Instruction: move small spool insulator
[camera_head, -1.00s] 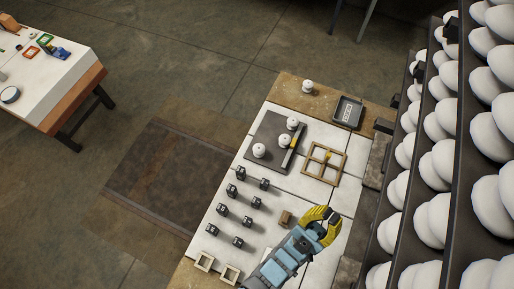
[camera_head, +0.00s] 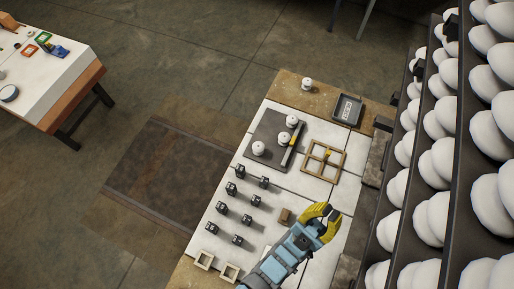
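Three white spool insulators stand on a dark plate (camera_head: 262,128) on the table: one at left (camera_head: 258,149), one in the middle (camera_head: 284,139) and one at the back (camera_head: 292,121). Another white insulator (camera_head: 307,84) stands apart on the brown far strip of the table. The back one on the plate looks slightly smaller, but I cannot tell surely which is the small spool. My gripper (camera_head: 327,214), with yellow fingers, is over the table's right front part, well nearer than the insulators. Its fingers look spread, with nothing seen between them.
A wooden divided frame (camera_head: 310,165) lies right of the plate, with a dark tray (camera_head: 348,109) behind it. Several small black blocks (camera_head: 247,219) and a brown block (camera_head: 285,215) stand left of my gripper. A tall rack of white insulators (camera_head: 437,165) borders the right side.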

